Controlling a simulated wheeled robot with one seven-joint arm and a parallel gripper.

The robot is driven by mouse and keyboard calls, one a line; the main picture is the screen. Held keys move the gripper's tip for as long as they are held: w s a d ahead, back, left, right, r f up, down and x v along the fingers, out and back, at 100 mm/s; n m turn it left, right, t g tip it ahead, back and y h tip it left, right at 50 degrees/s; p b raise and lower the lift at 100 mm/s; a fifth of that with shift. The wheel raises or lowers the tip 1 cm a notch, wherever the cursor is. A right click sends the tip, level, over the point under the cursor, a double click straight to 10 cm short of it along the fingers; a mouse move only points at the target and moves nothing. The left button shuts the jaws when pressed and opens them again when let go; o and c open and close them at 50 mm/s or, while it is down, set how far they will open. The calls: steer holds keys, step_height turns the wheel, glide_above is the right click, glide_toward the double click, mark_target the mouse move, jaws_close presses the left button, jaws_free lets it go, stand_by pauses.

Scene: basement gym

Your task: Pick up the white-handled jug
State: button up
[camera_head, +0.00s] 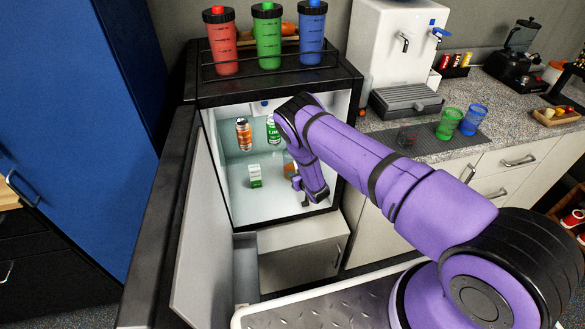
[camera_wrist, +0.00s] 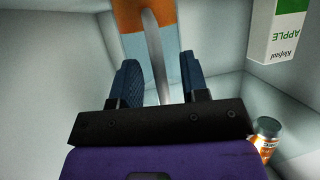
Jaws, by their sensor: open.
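The jug (camera_wrist: 128,18) shows at the top of the wrist view, with an orange upper band, a pale blue lower part and a curved white handle (camera_wrist: 154,55). My gripper (camera_wrist: 161,64) is open, with one dark blue finger on each side of the handle; I see gaps between handle and fingers. In the head view the jug (camera_head: 289,168) is a small orange patch inside the open fridge, mostly hidden by my arm. My gripper (camera_head: 297,183) is beside it there, partly hidden by my wrist.
The open fridge (camera_head: 240,215) has walls close around my arm, and its door (camera_head: 195,225) stands open at left. Inside are an orange can (camera_head: 243,134), a green can (camera_head: 273,130) and an apple carton (camera_head: 255,176). Several shaker bottles stand on top.

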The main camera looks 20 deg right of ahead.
steer(key=shift+w+f, duration=0.2)
steer(key=shift+w, duration=0.1)
jaws_close()
steer(key=shift+r, duration=0.25)
steer(key=shift+w+r, duration=0.1)
steer(key=shift+r, duration=1.3)
steer(key=shift+s+r, duration=0.2)
steer(key=shift+s, duration=0.05)
steer(key=s+r, duration=0.1)
steer(key=s, duration=1.4)
steer(key=shift+s+r, duration=0.15)
steer(key=shift+s, duration=0.05)
